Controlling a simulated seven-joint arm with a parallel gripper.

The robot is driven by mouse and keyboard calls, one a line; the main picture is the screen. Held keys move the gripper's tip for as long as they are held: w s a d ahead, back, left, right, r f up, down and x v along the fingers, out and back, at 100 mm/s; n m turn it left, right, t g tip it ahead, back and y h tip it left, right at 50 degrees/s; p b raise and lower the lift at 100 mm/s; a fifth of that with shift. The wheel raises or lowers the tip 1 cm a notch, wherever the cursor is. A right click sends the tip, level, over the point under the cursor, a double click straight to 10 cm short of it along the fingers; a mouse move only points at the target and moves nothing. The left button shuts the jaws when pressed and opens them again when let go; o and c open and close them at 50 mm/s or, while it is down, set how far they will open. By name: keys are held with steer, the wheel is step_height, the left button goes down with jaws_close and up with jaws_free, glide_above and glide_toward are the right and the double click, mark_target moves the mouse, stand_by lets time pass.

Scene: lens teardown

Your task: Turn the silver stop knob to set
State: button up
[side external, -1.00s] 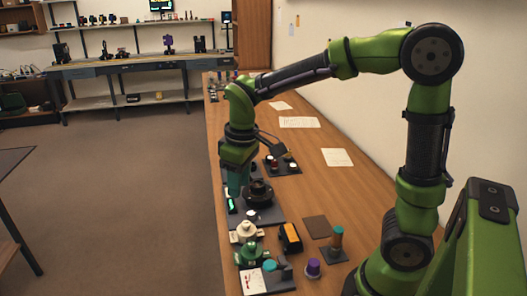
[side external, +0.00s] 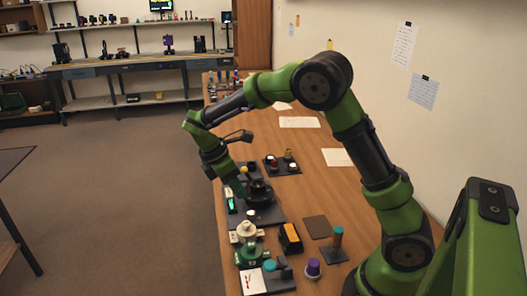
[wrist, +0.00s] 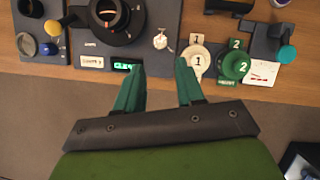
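The silver stop knob (wrist: 160,40) sits on the right part of the dark panel (wrist: 161,12) in the wrist view. In the side view the knob (side external: 251,213) shows as a small pale dot beside the black lens unit (side external: 258,191). The lens unit (wrist: 113,18) is cut off by the top edge of the wrist view. My gripper (wrist: 158,74) is open and empty, its teal fingers apart below the panel's front edge in the picture. In the side view my gripper (side external: 238,188) is tilted, close to the lens unit; whether it touches is unclear.
A lit green display (wrist: 127,67) and a white label (wrist: 92,62) lie along the panel's front edge. A yellow ball-ended lever (wrist: 54,27) is left of the lens unit. White part 1 (wrist: 198,62) and green part 2 (wrist: 235,66) stand to the right.

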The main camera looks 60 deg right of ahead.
mark_target(252, 213)
steer(key=x, duration=1.1)
jaws_close()
steer(key=shift+m, duration=0.4)
steer(key=m, duration=0.2)
steer(key=m+g+y, duration=0.1)
steer(key=m, duration=0.1)
steer(key=shift+w+m+y, duration=0.15)
steer(key=shift+m+y, duration=0.15)
steer(key=m+y, duration=0.1)
steer(key=m, duration=0.1)
steer(key=m+g, duration=0.1)
steer(key=m, duration=0.2)
steer(key=shift+d+y, duration=0.1)
steer(key=shift+y, duration=0.3)
steer(key=shift+r+m, duration=0.1)
steer(key=shift+m, duration=0.2)
